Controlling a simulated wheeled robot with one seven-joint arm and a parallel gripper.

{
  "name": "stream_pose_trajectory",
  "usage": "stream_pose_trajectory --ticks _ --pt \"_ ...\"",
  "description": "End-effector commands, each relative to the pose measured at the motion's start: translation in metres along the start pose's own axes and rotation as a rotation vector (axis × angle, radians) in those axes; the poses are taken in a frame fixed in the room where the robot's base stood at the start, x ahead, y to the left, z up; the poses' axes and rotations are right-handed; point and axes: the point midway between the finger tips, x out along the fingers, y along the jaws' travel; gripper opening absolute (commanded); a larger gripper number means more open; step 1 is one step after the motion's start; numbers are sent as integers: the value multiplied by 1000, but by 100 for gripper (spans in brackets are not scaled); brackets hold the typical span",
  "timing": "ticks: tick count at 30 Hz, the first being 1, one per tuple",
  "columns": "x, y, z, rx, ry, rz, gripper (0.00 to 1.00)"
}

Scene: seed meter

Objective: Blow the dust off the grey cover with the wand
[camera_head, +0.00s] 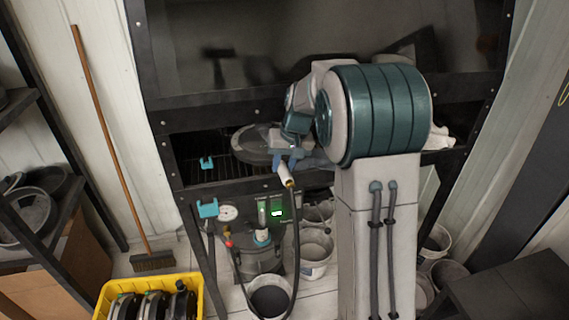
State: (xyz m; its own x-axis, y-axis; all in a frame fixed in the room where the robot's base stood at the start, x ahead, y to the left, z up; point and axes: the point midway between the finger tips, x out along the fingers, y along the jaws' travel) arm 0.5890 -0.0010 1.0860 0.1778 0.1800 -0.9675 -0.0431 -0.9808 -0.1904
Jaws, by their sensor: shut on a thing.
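The wand (286,174) shows as a short pale handle with a brass fitting at its lower end. A black hose (297,240) runs down from the fitting. My gripper (280,162), with blue fingers, is shut on the wand. The wand's nozzle end is hidden behind the gripper and wrist. The grey cover (252,149) appears to be the round grey disc on the dark bench, left of and behind my gripper. My wrist hides its right part. I cannot make out dust on it or whether the wand points at it.
Two teal holders (207,208) (206,163) sit at the bench's left. Below stand a grey tank with a gauge (228,213), a green-lit display (277,212) and several buckets (316,253). A yellow crate (105,299) and a broom (105,130) are at left. My arm blocks the right side.

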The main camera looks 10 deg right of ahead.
Motion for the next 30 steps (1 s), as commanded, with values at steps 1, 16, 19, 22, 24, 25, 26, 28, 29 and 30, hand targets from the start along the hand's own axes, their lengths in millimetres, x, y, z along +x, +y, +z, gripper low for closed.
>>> stream_pose_trajectory --ticks 1,16,19,22,24,25,26,28,29,30 --pt "0 0 0 0 1 0 6" --pt "-14 0 33 0 2 0 6" --pt "-18 0 45 -1 2 0 6" --pt "-23 0 56 -1 2 0 6" --pt "-26 0 63 -1 2 0 6" --pt "-28 0 67 -1 2 0 6" --pt "-29 0 70 -1 2 0 6" --pt "-32 0 78 -1 3 0 6" --pt "-34 0 81 -1 2 0 6" --pt "-36 0 85 -1 3 0 6"
